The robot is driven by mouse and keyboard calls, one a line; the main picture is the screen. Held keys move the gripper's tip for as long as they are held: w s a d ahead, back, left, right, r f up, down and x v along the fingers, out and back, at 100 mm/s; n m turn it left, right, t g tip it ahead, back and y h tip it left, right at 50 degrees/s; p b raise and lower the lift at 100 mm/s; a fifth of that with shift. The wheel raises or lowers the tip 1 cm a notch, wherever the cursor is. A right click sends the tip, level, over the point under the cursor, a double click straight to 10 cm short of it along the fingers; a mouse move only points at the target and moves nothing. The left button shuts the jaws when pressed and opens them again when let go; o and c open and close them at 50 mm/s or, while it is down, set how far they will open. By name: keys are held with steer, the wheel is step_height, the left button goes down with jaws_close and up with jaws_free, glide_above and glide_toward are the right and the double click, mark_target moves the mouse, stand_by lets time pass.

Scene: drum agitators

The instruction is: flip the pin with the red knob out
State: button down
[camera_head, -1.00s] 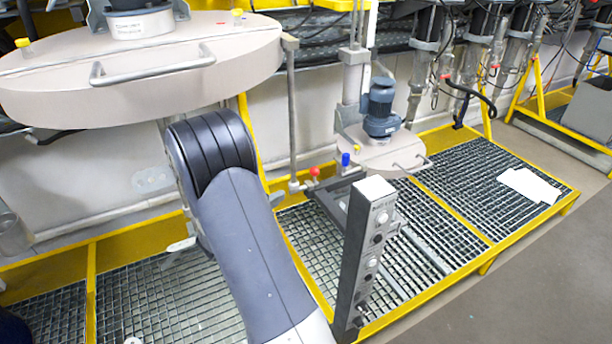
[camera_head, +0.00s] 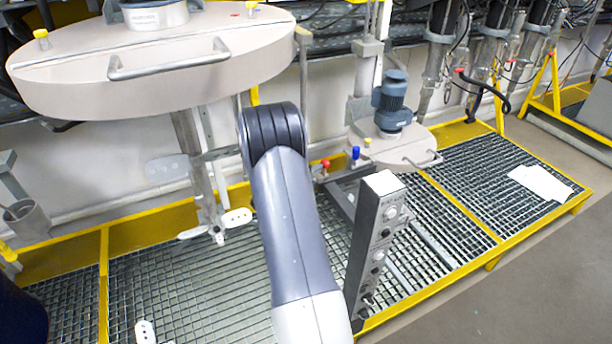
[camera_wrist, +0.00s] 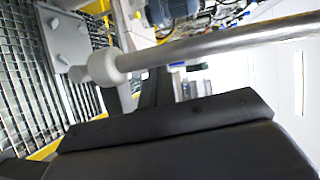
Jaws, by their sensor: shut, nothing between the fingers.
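My gripper is hidden behind my arm in the head view. In the wrist view, my gripper (camera_wrist: 165,122) shows as a dark block across the bottom, shut and empty. A grey rod with a pale collar (camera_wrist: 103,68) crosses just beyond it. I cannot make out the red knob there.
The large lid (camera_head: 150,62) with a handle overhangs at upper left. A grey control post (camera_head: 372,240) stands right of my arm. A blue motor (camera_head: 391,100) sits on a smaller lid behind it. The yellow-framed grating (camera_head: 190,290) has open room at left.

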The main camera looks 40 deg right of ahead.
steer(key=shift+d, duration=0.4)
steer(key=d, duration=0.2)
steer(key=s+d, duration=0.1)
steer(key=d+b, duration=0.1)
steer(key=d, duration=0.1)
steer(key=shift+s+d, duration=0.35)
steer(key=shift+s, duration=0.05)
steer(key=shift+a, duration=0.1)
steer(key=shift+a, duration=0.2)
steer(key=v, duration=1.3)
steer(key=shift+a+b, duration=0.3)
steer(key=shift+a, duration=0.05)
steer(key=shift+d, duration=0.1)
